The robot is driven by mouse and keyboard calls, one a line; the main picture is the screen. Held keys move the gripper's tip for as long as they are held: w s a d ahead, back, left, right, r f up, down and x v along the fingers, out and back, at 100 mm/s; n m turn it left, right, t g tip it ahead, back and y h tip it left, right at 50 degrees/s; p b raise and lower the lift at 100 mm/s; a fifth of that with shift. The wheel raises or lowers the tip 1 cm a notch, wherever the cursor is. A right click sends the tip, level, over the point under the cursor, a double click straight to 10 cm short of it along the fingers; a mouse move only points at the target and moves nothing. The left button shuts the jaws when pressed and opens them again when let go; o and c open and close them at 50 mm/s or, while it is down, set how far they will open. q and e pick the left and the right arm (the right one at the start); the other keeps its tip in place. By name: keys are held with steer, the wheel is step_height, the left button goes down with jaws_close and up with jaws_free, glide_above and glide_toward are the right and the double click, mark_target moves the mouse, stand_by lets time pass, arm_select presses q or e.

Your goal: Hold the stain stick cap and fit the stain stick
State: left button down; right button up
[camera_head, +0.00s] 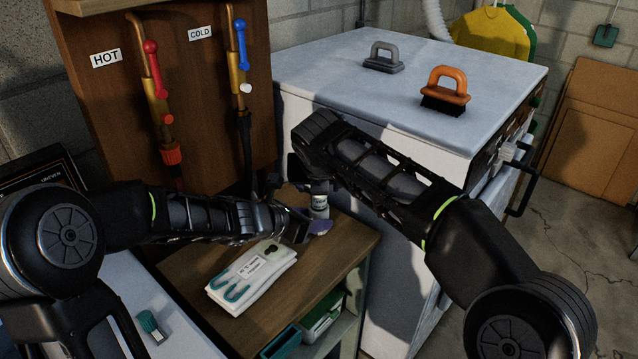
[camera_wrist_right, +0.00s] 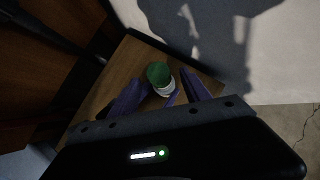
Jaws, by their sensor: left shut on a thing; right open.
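A white cylindrical stain stick (camera_head: 319,204) stands above the wooden shelf top in the head view. In the right wrist view its white body (camera_wrist_right: 166,89) shows under a round green cap (camera_wrist_right: 158,72). Cap and body look in line and touching, but I cannot tell how firmly they join. My left gripper (camera_head: 314,227), with purple fingertips, is shut low at the white body, seemingly on it; the contact is partly hidden. My right gripper (camera_wrist_right: 163,92) is open, its purple fingers apart on either side of the stick. In the head view its fingers are mostly hidden behind its wrist.
Red and blue valve pipes (camera_head: 155,85) stand at the left. A green-and-white item (camera_head: 151,325) lies at the lower left.

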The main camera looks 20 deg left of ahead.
arm_select(q)
steer(key=shift+f, duration=0.15)
arm_select(e)
steer(key=v, duration=1.2)
arm_select(q)
steer(key=c, duration=0.7)
jaws_free()
steer(key=v, duration=1.2)
steer(key=shift+s, duration=0.1)
